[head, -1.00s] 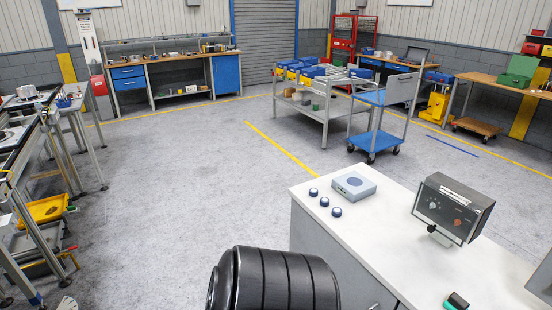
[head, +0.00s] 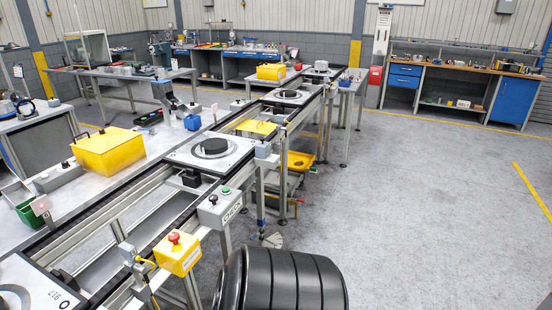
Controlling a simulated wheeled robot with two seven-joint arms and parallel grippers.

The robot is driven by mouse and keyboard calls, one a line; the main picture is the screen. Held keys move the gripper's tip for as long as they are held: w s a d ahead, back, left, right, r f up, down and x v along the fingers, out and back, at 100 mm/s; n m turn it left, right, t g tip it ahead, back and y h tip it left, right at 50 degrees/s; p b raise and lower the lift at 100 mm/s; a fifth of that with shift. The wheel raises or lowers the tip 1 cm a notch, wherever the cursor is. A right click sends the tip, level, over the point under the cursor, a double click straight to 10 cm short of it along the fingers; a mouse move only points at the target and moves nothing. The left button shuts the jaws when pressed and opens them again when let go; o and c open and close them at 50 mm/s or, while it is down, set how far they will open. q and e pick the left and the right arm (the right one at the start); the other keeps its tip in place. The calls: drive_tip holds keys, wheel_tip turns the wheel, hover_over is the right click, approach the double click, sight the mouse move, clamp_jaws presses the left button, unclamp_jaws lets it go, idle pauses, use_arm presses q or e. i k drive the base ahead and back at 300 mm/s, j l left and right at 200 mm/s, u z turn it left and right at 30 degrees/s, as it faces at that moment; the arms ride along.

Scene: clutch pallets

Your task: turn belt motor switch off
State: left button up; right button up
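I cannot pick out for certain a belt motor switch in the head view. On the near side of the conveyor line (head: 135,212) sits a yellow box with a red mushroom button (head: 178,255). A small grey box (head: 263,149) stands on the rail farther on. Neither of my grippers is in view. A black ribbed part of my own body fills the bottom middle.
Pallets with black discs (head: 212,151) sit along the line. A yellow case (head: 107,152) stands on the grey bench behind it. A blue-drawered workbench (head: 457,85) is at the back right. The grey floor (head: 420,210) right of the line is clear.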

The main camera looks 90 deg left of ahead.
sight(174, 237)
drive_tip(key=u, duration=3.55)
